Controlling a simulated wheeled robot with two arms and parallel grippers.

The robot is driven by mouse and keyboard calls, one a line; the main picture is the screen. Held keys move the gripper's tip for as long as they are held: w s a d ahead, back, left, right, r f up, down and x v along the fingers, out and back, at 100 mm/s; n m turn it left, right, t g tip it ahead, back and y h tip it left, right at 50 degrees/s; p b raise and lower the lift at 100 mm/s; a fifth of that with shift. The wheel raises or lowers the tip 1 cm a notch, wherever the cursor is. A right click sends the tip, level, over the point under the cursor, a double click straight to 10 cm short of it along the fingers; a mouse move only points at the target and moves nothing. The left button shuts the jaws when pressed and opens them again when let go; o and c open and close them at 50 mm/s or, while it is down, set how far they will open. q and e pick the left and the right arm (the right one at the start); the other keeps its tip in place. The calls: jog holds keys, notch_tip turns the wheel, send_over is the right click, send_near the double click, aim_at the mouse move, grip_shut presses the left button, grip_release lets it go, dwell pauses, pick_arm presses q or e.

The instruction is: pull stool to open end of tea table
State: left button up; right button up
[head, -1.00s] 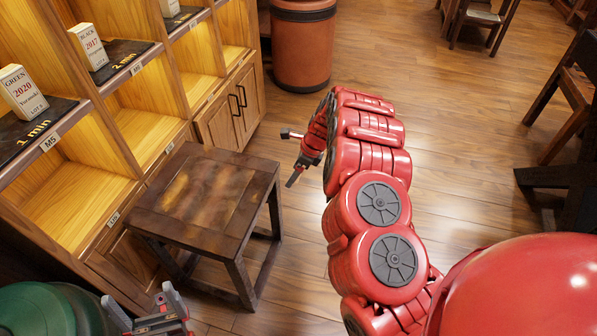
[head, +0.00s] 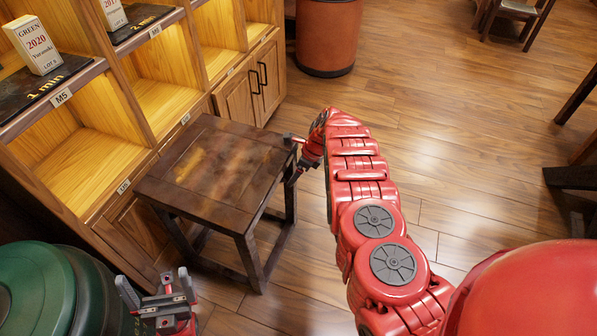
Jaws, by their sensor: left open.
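The dark wooden stool (head: 213,172) stands upright in the head view, close to the front of the shelf unit. My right gripper (head: 291,160) is at the stool's right corner, with its fingers apart, one near the top edge and one lower by the leg. I cannot tell whether it touches the wood. My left gripper (head: 158,287) is open and empty at the bottom left, in front of the stool's near side and apart from it. I cannot make out the tea table for certain.
The wooden shelf unit (head: 163,100) with labelled boxes and cupboard doors runs along the left. A green rounded container (head: 38,290) is at the lower left. A brown bin (head: 328,38) stands at the back. Dark furniture (head: 572,178) is at the right edge. The middle floor is clear.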

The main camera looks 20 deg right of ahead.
grip_shut()
dwell(0.4)
dwell(1.0)
